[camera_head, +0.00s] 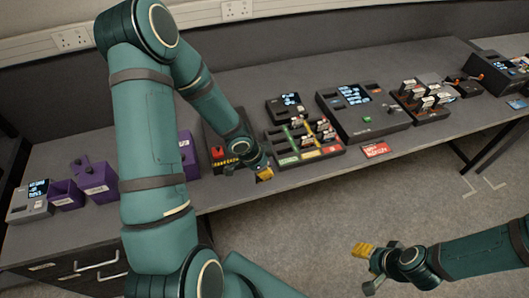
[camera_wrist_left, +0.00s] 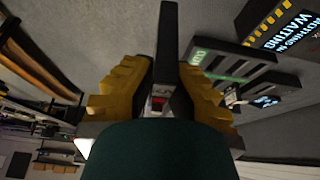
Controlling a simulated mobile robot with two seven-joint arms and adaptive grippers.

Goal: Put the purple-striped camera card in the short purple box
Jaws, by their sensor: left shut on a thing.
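My left gripper (camera_head: 264,174) is at the front edge of the bench, in front of the tray of cards. In the left wrist view its yellow fingers (camera_wrist_left: 163,92) are shut on a thin dark card (camera_wrist_left: 168,45) with a small red patch near its base. No purple stripe can be made out on it. The short purple box (camera_head: 66,195) stands at the left end of the bench, far left of this gripper. A taller purple box (camera_head: 97,180) stands beside it. My right gripper (camera_head: 366,268) is open and empty over the floor.
A grey device with a screen (camera_head: 31,202) stands left of the boxes. Another purple box (camera_head: 188,155) is partly behind my left arm. The card tray (camera_head: 305,145), a large console (camera_head: 362,110) and a red label (camera_head: 375,150) are to the right. The floor in front is clear.

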